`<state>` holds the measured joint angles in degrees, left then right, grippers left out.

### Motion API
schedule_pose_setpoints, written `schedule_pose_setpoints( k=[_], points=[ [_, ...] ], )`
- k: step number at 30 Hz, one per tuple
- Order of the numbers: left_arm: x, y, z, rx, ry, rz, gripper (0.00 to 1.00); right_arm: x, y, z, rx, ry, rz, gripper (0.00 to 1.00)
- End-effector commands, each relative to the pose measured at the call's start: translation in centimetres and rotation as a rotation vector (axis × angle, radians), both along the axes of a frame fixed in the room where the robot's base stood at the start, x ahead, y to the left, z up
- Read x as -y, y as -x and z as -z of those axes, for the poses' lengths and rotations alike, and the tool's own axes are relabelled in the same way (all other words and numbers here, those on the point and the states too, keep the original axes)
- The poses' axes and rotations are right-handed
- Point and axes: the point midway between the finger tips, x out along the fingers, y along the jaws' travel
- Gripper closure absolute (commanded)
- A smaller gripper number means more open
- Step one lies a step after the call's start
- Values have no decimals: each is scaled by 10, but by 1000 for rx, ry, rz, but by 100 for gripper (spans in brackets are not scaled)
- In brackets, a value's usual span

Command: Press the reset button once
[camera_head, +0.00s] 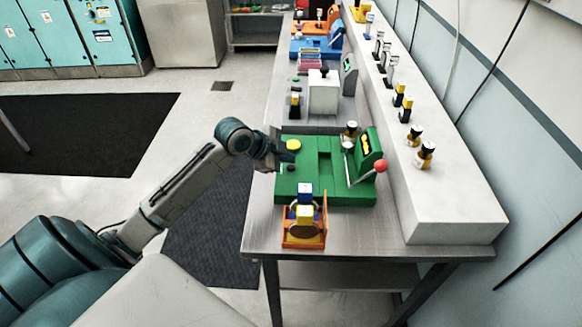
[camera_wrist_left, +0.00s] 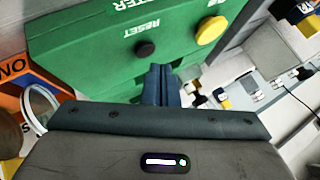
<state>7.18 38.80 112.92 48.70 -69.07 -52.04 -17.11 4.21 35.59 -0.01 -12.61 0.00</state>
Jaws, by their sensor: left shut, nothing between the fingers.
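The green module (camera_head: 325,190) stands on the metal bench, with a yellow button (camera_head: 293,144) and a red-knobbed lever (camera_head: 381,166). In the left wrist view, a small dark round reset button (camera_wrist_left: 145,48) sits beside the printed word RESET on the green face. The larger yellow button (camera_wrist_left: 210,30) is to its right. My left gripper (camera_head: 289,157) is at the module's left side, near the yellow button. Its shut, empty fingers (camera_wrist_left: 161,72) appear just below and right of the reset button in the wrist view. Contact with the button is not visible. My right gripper is out of view.
An orange holder (camera_head: 303,238) with blue, white and yellow pieces stands at the module's near side. A white box module (camera_head: 323,93) and a blue one (camera_head: 315,47) stand farther back. A raised ledge (camera_head: 440,205) with several small figures runs along the right.

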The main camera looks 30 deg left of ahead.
Motion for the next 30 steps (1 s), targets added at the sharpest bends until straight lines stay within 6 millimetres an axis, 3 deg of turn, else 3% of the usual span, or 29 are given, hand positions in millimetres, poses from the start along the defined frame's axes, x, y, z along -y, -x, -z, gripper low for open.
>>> schedule_pose_setpoints(
  k=[30],
  points=[
    [0, 0, 0, 0, 0, 0, 100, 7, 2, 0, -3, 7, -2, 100]
  ],
)
